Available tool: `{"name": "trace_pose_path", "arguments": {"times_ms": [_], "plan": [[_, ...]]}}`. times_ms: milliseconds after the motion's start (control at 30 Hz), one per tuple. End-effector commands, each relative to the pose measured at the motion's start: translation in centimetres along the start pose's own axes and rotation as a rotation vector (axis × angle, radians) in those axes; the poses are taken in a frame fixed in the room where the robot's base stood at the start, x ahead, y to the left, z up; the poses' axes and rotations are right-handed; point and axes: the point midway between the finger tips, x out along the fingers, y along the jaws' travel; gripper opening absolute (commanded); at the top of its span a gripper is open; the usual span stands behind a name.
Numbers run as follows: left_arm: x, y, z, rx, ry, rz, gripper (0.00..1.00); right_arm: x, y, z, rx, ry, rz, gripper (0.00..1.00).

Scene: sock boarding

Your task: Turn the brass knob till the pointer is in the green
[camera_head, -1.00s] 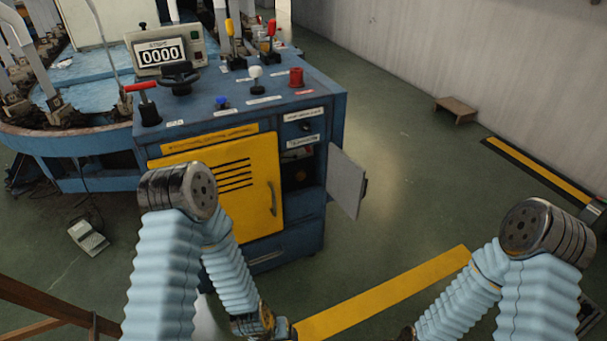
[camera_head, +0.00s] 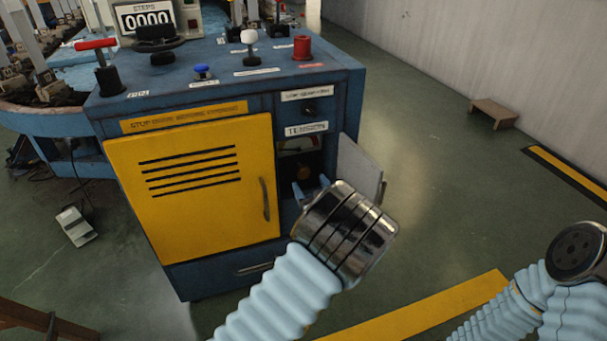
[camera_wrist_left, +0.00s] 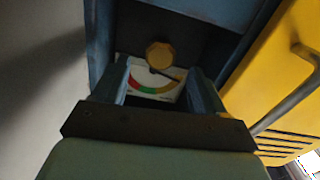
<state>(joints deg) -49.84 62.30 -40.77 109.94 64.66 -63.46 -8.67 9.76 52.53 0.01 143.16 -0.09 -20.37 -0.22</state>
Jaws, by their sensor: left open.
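The brass knob (camera_head: 303,173) sits inside the open compartment of the blue cabinet. It also shows in the left wrist view (camera_wrist_left: 159,54), round and yellowish. Next to it is a white gauge (camera_wrist_left: 151,75) with red, green and yellow bands. Its thin dark pointer slants toward the right in the left wrist view, away from the green band. My left gripper (camera_head: 312,187) is at the compartment opening. In the left wrist view its fingers (camera_wrist_left: 158,82) are apart, either side of the gauge, with nothing between them in contact. My right gripper is out of view.
A yellow door (camera_head: 195,185) with a handle is left of the compartment; a grey open flap (camera_head: 358,172) stands on its right, close to my left arm. A red-handled lever (camera_head: 96,45) and other controls are on top.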

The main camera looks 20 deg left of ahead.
Motion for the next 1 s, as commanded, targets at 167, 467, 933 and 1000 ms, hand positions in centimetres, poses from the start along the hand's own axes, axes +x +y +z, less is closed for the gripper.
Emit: {"name": "trace_pose_path", "arguments": {"times_ms": [167, 467, 933, 1000], "plan": [[3.8, -0.1, 0.1, 0.002, 0.000, -0.002, 0.72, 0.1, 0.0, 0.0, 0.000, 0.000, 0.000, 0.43], [6.7, 0.0, 0.1, 0.002, -0.002, 0.001, 0.72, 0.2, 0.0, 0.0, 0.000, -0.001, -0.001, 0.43], [6.7, 0.0, 0.1, 0.002, -0.003, 0.001, 0.40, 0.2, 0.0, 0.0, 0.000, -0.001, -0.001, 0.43], [6.7, 0.0, 0.1, 0.002, -0.003, 0.001, 0.29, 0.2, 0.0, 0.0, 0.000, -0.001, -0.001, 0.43]]}}
